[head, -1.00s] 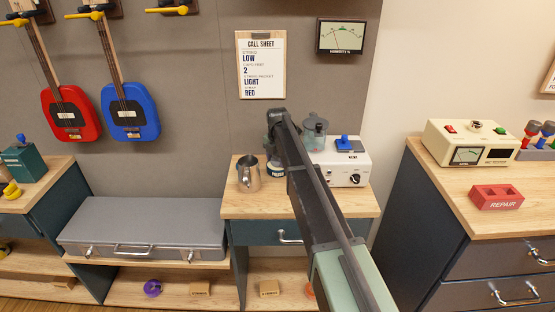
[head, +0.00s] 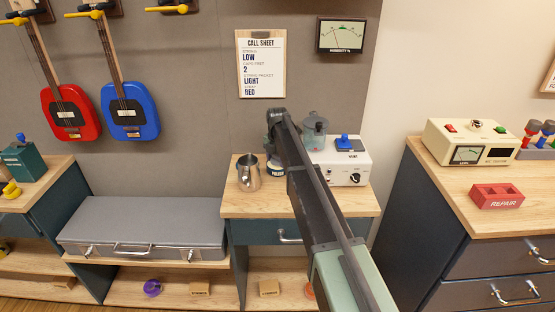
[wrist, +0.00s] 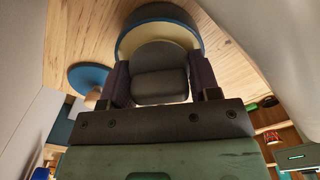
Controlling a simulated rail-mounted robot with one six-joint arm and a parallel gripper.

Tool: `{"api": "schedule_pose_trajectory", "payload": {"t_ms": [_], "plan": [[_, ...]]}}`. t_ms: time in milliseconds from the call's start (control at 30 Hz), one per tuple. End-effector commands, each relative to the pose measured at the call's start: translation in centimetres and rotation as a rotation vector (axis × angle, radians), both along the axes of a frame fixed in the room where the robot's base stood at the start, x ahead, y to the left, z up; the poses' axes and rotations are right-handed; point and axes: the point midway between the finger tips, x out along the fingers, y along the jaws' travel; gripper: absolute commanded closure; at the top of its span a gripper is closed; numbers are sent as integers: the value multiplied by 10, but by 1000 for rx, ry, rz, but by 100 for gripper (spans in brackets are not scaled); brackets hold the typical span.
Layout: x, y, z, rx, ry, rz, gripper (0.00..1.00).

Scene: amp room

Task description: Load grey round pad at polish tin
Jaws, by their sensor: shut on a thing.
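My gripper (wrist: 160,82) is shut on the grey round pad (wrist: 158,56), held between its two dark fingers in the wrist view. Just beyond the pad is the polish tin (wrist: 160,12), round, with a blue rim and a cream surface inside. The pad overlaps the cream surface in that view; I cannot tell whether they touch. My arm hides the pad there and part of the tin.
A blue disc (wrist: 85,77) lies on the wood beside the tin in the wrist view. In the head view a metal jug (head: 249,176) stands left of the tin. The cabinet's front top (head: 250,205) is clear.

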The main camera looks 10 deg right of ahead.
Motion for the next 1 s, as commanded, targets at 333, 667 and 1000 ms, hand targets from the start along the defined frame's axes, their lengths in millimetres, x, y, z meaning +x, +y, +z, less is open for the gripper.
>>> {"api": "schedule_pose_trajectory", "payload": {"t_ms": [333, 667, 1000], "plan": [[-1, 0, 3, 0, 2, 0, 63], [-1, 0, 40, 0, 1, 0, 63], [0, 0, 72, 0, 1, 0, 63]]}}
